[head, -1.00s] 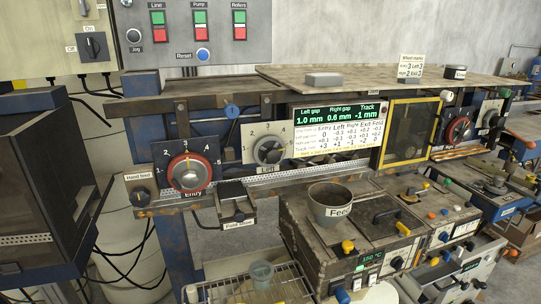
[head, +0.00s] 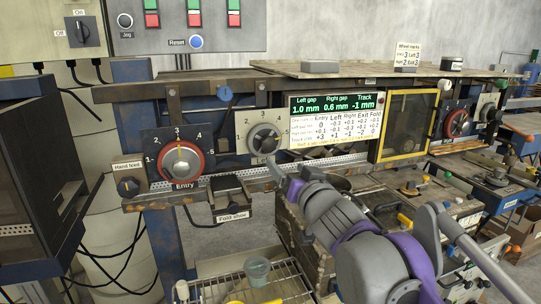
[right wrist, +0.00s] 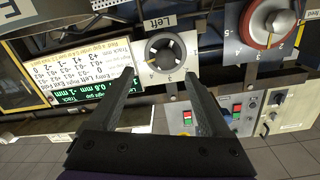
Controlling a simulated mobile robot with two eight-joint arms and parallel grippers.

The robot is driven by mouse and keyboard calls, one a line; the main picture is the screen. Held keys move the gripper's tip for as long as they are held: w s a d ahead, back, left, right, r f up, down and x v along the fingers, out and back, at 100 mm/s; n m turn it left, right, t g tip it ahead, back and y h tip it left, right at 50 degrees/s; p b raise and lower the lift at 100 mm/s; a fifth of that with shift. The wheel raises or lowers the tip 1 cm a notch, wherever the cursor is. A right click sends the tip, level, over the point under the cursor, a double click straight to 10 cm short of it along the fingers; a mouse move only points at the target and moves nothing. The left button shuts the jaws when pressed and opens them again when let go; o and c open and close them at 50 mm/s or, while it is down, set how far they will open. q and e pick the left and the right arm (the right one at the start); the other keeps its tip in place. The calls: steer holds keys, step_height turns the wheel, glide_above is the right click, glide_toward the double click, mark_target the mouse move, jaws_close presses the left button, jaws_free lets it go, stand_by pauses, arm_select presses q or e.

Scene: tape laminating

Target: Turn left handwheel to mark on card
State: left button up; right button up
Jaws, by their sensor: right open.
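The left handwheel (head: 264,140) is a grey spoked wheel on a white numbered plate, in the middle of the head view. In the upside-down right wrist view, the handwheel (right wrist: 171,53) has a "Left" label beside it. I cannot clearly tell which number it points to. The "Wheel marks" card (head: 408,57) stands on the top shelf; its small print seems to read Left 3. My right gripper (head: 278,172) is just below and in front of the wheel, apart from it. In the wrist view its open fingers (right wrist: 160,77) point toward the wheel with nothing between them. My left gripper is out of view.
The red-rimmed Entry wheel (head: 184,161) is to the left. The gap display (head: 335,104) and yellow-framed window (head: 406,128) are to the right. The fold shoe box (head: 228,190) juts out low beside my gripper. A cup (head: 257,270) stands on a wire rack below.

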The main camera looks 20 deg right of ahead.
mark_target(270, 145)
steer(key=shift+y, duration=0.3)
steer(key=w, duration=0.3)
steer(key=w+r, duration=0.1)
steer(key=w, duration=0.7)
steer(key=shift+w+a+r+p, duration=0.1)
steer(key=shift+a+r+p, duration=0.1)
steer(key=shift+p, duration=0.15)
jaws_close()
